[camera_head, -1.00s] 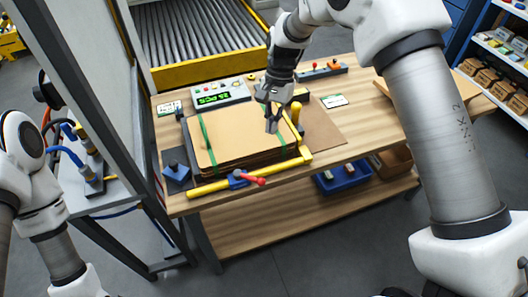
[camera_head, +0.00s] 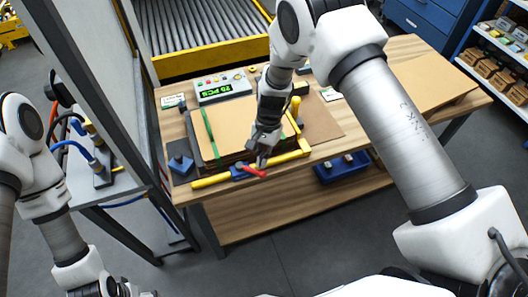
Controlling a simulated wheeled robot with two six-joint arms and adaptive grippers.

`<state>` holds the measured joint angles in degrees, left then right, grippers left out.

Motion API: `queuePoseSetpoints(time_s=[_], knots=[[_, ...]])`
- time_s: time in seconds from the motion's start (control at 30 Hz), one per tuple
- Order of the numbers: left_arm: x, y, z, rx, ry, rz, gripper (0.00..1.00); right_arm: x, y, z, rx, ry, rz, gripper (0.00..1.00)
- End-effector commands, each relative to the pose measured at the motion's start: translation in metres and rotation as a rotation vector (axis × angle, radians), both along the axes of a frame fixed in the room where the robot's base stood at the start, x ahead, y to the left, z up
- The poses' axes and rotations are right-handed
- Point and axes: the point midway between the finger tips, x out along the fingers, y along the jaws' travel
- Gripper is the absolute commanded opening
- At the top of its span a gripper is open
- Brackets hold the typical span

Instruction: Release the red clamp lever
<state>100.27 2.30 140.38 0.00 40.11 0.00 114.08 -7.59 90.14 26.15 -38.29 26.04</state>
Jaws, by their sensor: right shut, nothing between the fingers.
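The red clamp lever (camera_head: 256,172) lies along the near yellow rail, pointing right from its blue clamp base (camera_head: 239,173). My right gripper (camera_head: 261,160) reaches down from above with its fingers shut and empty. Its tips are right at the lever in the picture and partly overlap it; I cannot tell whether they touch it. Behind the clamp is a stack of brown cardboard blanks (camera_head: 228,123) with a green strap (camera_head: 209,133), partly hidden by my right gripper. My left arm runs down the left edge, and its gripper is out of view.
The yellow rail (camera_head: 211,181) borders the stack's near side, with a yellow post (camera_head: 296,108) at the right. A blue block (camera_head: 180,165) stands left of the stack. A counter box (camera_head: 223,90) is behind.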

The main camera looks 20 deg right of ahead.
Motion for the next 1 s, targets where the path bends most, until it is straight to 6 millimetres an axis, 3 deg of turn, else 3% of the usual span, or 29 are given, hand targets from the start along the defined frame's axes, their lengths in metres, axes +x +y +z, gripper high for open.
queuePoseSetpoints(time_s=[1.0], knots=[[0.0,0.0,-0.0005,0.0,0.0,0.0,0.85,0.0002,-0.0033,0.0002,0.001,0.001,-0.245,0.0]])
